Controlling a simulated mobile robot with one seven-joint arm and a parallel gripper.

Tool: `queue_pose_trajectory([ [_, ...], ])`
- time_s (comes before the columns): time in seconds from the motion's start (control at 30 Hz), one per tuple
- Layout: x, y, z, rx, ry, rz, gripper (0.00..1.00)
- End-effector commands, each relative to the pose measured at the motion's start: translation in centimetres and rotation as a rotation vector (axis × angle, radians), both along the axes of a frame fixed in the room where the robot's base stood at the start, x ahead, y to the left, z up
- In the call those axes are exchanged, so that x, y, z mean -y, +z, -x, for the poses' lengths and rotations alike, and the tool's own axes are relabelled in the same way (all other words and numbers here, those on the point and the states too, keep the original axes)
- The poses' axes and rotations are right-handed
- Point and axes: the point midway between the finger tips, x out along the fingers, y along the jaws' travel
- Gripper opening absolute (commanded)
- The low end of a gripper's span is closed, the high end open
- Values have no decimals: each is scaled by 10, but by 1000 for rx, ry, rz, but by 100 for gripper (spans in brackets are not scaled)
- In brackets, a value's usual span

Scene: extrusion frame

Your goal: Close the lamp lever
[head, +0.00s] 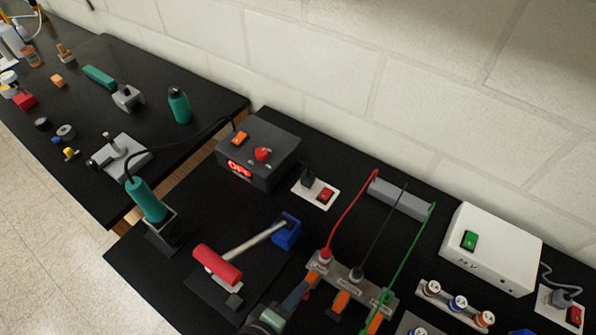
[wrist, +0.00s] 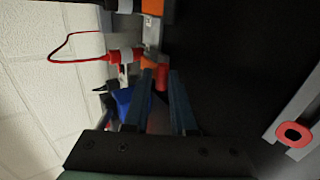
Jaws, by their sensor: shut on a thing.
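A grey terminal block (head: 343,278) in the head view holds the red, black and green wire ends, with orange levers on its near side. My gripper (head: 309,283) reaches in from the bottom edge to the leftmost orange lever (head: 313,277), below the red wire plug (head: 325,255). The middle orange lever (head: 341,301) and right orange lever (head: 375,322) stand apart from it. The block's small labels are unreadable, so I cannot tell which lever is marked lamp.
A red-handled arm (head: 218,264) on a blue block (head: 286,231) stands just left of my gripper. A black supply box (head: 258,152), a soldering iron in its stand (head: 160,230) and a white box (head: 490,248) stand around.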

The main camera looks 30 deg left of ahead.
Motion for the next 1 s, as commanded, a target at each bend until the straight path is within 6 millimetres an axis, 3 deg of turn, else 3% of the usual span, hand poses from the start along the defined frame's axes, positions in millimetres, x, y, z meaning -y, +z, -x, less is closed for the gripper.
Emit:
queue_pose_trajectory([
  [0.03,1,-8,2,4,-3,1,0],
  [0.67,2,-5,1,40,-5,3,0],
  [0.7,2,-5,1,40,-5,3,29],
  [0.8,2,-4,1,41,-5,3,47],
  [0.87,1,-4,1,42,-4,3,54],
  [1.0,1,-3,0,43,-3,2,54],
])
